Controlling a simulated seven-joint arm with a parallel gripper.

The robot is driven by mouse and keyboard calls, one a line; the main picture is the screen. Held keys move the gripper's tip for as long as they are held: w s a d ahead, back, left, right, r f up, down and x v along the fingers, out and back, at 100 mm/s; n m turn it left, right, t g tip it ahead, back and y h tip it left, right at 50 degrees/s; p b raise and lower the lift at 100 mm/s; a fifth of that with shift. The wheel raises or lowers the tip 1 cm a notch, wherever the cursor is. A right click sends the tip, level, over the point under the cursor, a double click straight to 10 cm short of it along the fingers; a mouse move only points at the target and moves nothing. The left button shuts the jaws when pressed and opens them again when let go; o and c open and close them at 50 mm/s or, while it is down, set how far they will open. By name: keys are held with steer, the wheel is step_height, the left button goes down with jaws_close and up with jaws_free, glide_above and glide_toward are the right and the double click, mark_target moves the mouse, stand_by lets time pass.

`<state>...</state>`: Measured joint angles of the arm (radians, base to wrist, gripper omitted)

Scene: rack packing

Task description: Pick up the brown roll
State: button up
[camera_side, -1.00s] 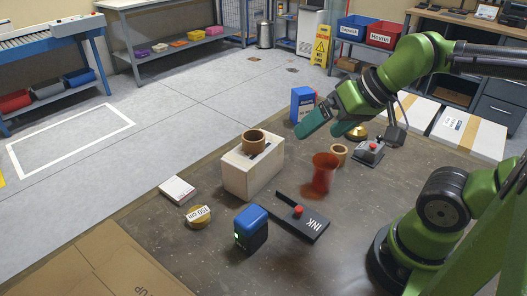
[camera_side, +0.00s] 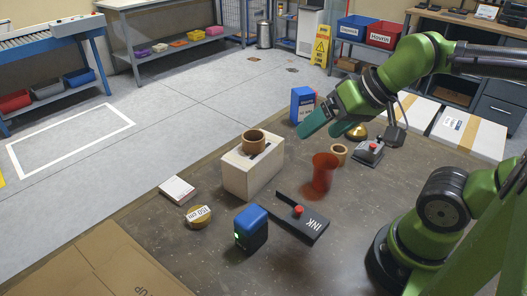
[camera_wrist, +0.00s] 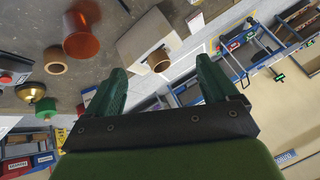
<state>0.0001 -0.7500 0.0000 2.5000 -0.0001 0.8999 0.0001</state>
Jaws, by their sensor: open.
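A short brown roll (camera_side: 254,139) sits upright on top of a pale block (camera_side: 240,178) in the side view. It also shows in the wrist view (camera_wrist: 158,62), in the gap between my fingers but some way beyond them. A second, smaller tan ring (camera_side: 339,150) stands on the table behind the red cup; it is at upper left in the wrist view (camera_wrist: 56,61). My gripper (camera_side: 328,128) is open and empty, with teal fingers (camera_wrist: 160,70). In the side view it is up and to the right of the block, apart from both rolls.
A red cup (camera_side: 323,178) stands right of the block.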

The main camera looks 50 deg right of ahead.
steer(key=n+g+h, duration=0.2)
steer(key=n+g, duration=0.5)
steer(key=n, duration=0.1)
glide_above(339, 149)
step_height(339, 149, down, 8)
steer(key=n, duration=0.3)
step_height(339, 149, down, 16)
steer(key=shift+r, duration=0.1)
steer(key=shift+c, duration=0.3)
